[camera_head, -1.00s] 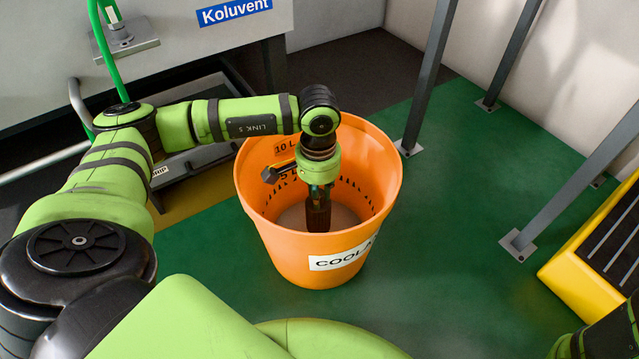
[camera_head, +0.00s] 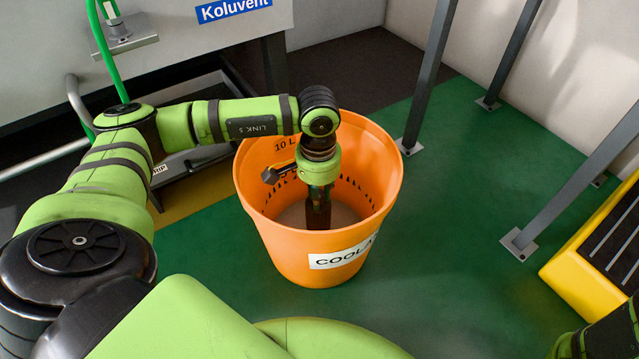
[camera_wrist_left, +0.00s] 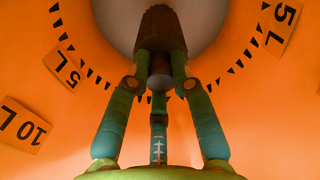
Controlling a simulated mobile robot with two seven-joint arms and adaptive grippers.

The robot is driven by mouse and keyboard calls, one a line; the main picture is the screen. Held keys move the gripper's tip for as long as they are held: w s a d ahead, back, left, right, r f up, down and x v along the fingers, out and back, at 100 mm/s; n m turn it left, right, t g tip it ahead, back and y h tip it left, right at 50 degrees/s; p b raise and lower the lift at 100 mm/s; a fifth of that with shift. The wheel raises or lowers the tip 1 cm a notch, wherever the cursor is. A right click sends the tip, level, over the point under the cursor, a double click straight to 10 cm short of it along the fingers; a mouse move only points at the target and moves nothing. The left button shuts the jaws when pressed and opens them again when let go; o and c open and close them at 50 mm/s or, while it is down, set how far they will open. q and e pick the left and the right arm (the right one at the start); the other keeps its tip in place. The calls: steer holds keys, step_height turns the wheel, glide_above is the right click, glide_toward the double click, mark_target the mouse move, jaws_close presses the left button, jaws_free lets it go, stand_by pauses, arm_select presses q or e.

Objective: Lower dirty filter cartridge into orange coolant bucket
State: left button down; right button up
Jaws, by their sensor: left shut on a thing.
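The orange coolant bucket (camera_head: 300,262) stands on the green floor in the middle of the head view, its mouth open upward. My left gripper (camera_head: 319,190) points down inside the bucket's mouth. It is shut on the dark brown filter cartridge (camera_head: 318,212), which hangs upright inside the bucket. In the left wrist view, the fingers (camera_wrist_left: 160,80) close on the cartridge (camera_wrist_left: 160,32) above the pale round bottom of the bucket (camera_wrist_left: 205,22). I cannot tell whether the cartridge touches the bottom. My right gripper is not clearly shown; only a bit of that arm shows at the lower right.
Grey metal posts (camera_head: 428,85) with foot plates stand right of the bucket. A yellow slatted unit (camera_head: 590,275) is at the right edge. A grey machine (camera_head: 200,45) labelled Koluvent stands behind. Green floor (camera_head: 460,250) right of the bucket is free.

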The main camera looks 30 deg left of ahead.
arm_select(q)
steer(key=shift+f+b, duration=0.8)
steer(key=shift+f, duration=0.3)
stand_by(0.3)
steer(key=c, duration=1)
jaws_free()
steer(key=shift+r, duration=0.1)
step_height(320, 180, up, 12)
steer(key=shift+f, duration=0.1)
